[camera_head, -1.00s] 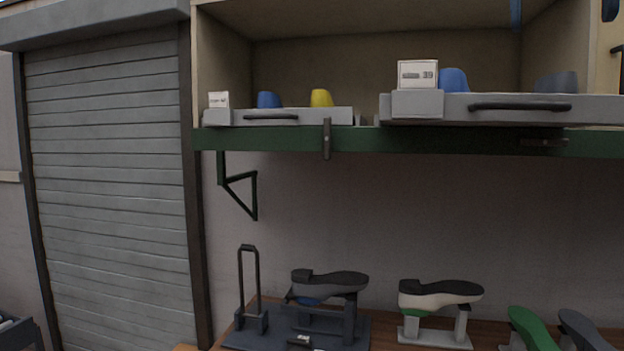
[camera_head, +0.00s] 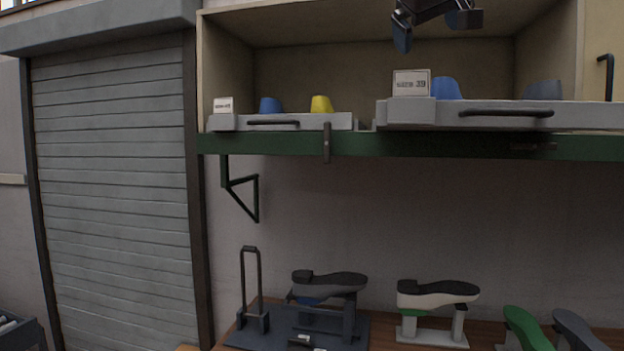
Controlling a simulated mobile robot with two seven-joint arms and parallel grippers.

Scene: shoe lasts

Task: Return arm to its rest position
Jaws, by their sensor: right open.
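My right gripper (camera_head: 432,32) is at the top of the head view, in front of the open shelf's upper part. Its two dark fingers with blue parts are spread apart, and nothing shows between them. It hangs above the larger grey tray (camera_head: 590,116) and the white box marked 39 (camera_head: 411,83), apart from both. The rest of the right arm is hidden beyond the top edge. My left gripper does not show.
The shelf's green front rail (camera_head: 270,143) runs across the view. A smaller grey tray (camera_head: 335,122) is at left. Below, a wooden bench (camera_head: 486,333) bears a cream last (camera_head: 436,301) and a dark last on a stand (camera_head: 330,284). A shutter (camera_head: 115,200) is at left.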

